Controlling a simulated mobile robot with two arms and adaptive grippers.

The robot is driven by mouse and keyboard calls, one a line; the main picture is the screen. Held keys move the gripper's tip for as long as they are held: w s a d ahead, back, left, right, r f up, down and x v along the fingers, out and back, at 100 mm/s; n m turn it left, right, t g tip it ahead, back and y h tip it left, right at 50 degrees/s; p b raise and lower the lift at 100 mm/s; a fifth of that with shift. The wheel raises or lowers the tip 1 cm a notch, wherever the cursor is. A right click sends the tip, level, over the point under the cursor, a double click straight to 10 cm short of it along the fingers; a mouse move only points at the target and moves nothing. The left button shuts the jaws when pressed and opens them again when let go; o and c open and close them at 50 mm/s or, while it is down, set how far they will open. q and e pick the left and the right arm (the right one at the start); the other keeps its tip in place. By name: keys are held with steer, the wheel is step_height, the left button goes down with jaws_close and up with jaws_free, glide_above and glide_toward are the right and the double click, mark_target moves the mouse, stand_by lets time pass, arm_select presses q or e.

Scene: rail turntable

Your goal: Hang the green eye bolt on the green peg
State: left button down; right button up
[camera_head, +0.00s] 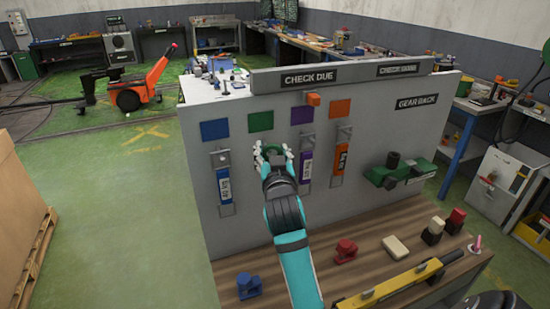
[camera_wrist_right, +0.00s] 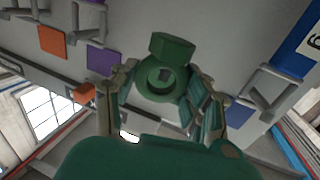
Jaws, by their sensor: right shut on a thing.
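My right gripper (camera_head: 273,154) is up against the grey board, just below the green square (camera_head: 260,121). It also shows in the wrist view (camera_wrist_right: 160,86), its fingers closed on both sides of the green eye bolt (camera_wrist_right: 171,46). The bolt's ring faces the camera, and its blocky end points toward the top of the picture. A small dark patch shows through the ring; I cannot tell whether it is the peg. In the head view my gripper hides the green peg and most of the bolt. My left gripper is out of view.
Blue (camera_head: 215,130), purple (camera_head: 302,115) and orange (camera_head: 340,107) squares mark neighbouring places. Blue (camera_head: 224,186), purple (camera_head: 306,166) and orange (camera_head: 341,159) tagged pieces hang beside my gripper. A wooden shelf (camera_head: 310,263) below holds red and blue parts and a yellow level.

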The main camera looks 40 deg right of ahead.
steer(key=shift+w+d+f+b, duration=0.1)
steer(key=shift+w+d+b, duration=0.15)
steer(key=shift+w, duration=0.5)
steer(key=shift+w+d+b, duration=0.1)
steer(key=shift+w+b, duration=0.1)
steer(key=shift+w, duration=0.55)
steer(key=shift+w+d+f, duration=0.1)
steer(key=shift+w+f, duration=0.2)
steer(key=shift+w, duration=0.25)
steer(key=o, duration=1.3)
steer(key=shift+o, duration=0.2)
steer(key=shift+s, duration=0.1)
